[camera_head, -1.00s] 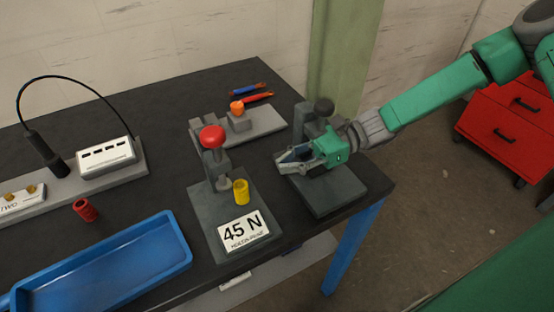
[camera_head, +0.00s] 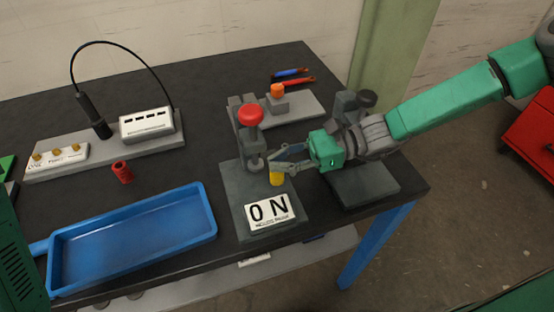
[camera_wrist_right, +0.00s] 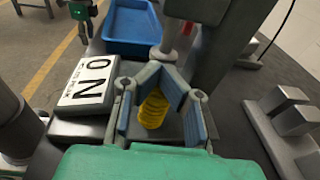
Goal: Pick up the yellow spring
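The yellow spring (camera_head: 277,178) stands on the dark base plate of the press with the red knob (camera_head: 250,115), behind the white sign reading "0 N" (camera_head: 270,211). My right gripper (camera_head: 274,162) is at the spring's upper part and hides its top. In the right wrist view the spring (camera_wrist_right: 153,110) shows between the two fingers (camera_wrist_right: 162,70), whose far ends slant towards each other. I cannot tell whether the fingers press on it.
A blue tray (camera_head: 205,235) lies to the left, with a red spring (camera_head: 122,171) behind it. A white box (camera_head: 147,124) and a cabled black probe (camera_head: 94,114) stand further back. A grey fixture with an orange knob (camera_head: 277,91) is behind the press.

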